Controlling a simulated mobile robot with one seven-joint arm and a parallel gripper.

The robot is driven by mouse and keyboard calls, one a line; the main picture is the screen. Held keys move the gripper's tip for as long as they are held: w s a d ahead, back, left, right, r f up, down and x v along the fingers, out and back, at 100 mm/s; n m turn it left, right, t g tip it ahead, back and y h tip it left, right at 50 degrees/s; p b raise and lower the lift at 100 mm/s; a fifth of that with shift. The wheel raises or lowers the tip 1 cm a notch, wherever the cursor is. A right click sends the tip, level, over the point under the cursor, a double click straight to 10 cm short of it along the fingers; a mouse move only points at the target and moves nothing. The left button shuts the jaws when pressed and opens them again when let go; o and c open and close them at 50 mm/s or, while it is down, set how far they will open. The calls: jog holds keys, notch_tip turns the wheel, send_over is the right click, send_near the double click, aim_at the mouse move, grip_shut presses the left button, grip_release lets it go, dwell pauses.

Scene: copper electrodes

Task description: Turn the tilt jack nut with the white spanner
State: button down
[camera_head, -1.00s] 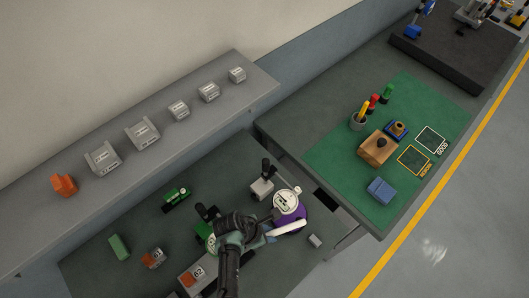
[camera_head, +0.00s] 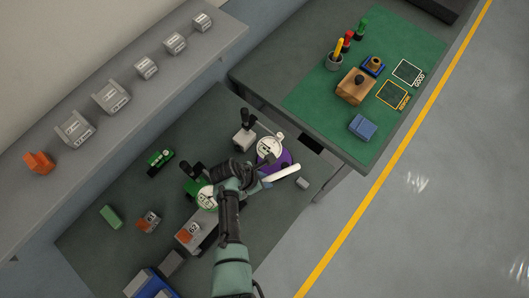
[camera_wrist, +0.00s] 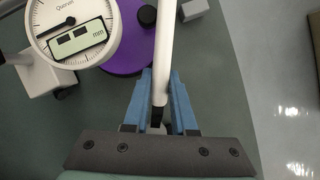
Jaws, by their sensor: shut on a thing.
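The white spanner (camera_head: 284,173) shows as a pale bar in the head view. In the wrist view its long white handle (camera_wrist: 164,50) runs up between the blue fingertips of my gripper (camera_wrist: 161,85) and leaves the picture at the top. My gripper (camera_head: 263,182) is shut on the spanner beside the purple round base (camera_head: 286,159). A black knob (camera_wrist: 147,15) sits at the purple base's edge, just left of the spanner; I cannot tell whether it is the tilt jack nut. The spanner's far end is out of the wrist view.
A white dial gauge (camera_head: 270,147) marked mm stands over the purple base, close to my gripper. A grey block with a black post (camera_head: 243,137) is behind it. A small grey block (camera_head: 302,183) lies near the bench edge.

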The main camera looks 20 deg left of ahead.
jog(key=s+d+m+g+b, duration=0.1)
jog(key=s+m, duration=0.2)
jog(key=s+d+m+g+h+b, duration=0.1)
jog(key=s+m, duration=0.2)
jog(key=s, duration=0.1)
jog(key=s+d+m+g+b, duration=0.1)
jog(key=s+m+g, duration=0.1)
jog(key=s+m, duration=0.1)
jog(key=shift+s+d+f+m+b, duration=0.15)
jog(key=shift+s+d+m+b, duration=0.15)
jog(key=shift+s+m, duration=0.15)
jog(key=shift+s+m+h, duration=0.2)
jog(key=shift+m+h, duration=0.1)
jog(key=shift+m, duration=0.05)
jog(key=shift+a, duration=0.15)
